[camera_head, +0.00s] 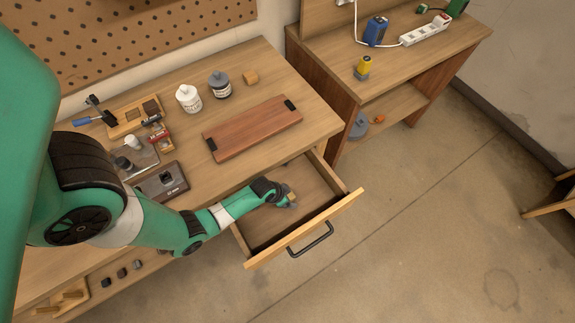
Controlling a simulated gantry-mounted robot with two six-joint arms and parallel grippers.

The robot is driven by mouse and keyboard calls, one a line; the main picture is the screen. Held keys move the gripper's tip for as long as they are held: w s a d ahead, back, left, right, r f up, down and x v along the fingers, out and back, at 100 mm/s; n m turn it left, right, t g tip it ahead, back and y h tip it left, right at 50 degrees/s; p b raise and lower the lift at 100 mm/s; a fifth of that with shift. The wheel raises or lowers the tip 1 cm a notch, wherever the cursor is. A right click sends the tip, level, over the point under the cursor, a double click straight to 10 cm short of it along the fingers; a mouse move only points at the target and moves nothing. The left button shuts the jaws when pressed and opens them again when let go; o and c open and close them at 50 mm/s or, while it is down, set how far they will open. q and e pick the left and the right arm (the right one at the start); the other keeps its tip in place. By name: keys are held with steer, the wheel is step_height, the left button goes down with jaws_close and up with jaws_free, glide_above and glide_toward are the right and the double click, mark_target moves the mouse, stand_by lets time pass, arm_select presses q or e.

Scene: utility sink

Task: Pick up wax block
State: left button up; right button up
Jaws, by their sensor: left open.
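A small tan block (250,77), which looks like the wax block, sits on the workbench near its back edge, right of the dark-lidded jar. My left gripper (289,201) is open and reaches down over the pulled-out drawer (262,236). A small tan patch shows at its fingers; I cannot tell whether it is a second block lying there. The gripper is well apart from the block on the bench. My right gripper is not in view.
A reddish wooden board with dark ends (252,128) lies on the bench behind the drawer. A white jar (188,98) and a dark-lidded jar (220,85) stand behind it. Several tools crowd the bench's left side. The drawer's visible floor looks mostly clear.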

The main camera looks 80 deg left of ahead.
mark_target(291, 196)
arm_select(q)
steer(key=shift+c, duration=0.3)
jaws_close()
steer(key=shift+r, duration=0.15)
steer(key=shift+r+p, duration=0.25)
steer(key=shift+p, duration=0.05)
steer(key=p+v, duration=0.1)
steer(key=v, duration=0.1)
steer(key=w+p+v, duration=0.1)
steer(key=p+v, duration=0.1)
steer(key=shift+s+d+r, duration=0.1)
steer(key=shift+s+r, duration=0.05)
steer(key=shift+r, duration=0.2)
steer(key=s+d+r+p, duration=0.6)
steer(key=s+d+r, duration=0.2)
steer(key=s+d, duration=0.1)
steer(key=shift+d, duration=0.15)
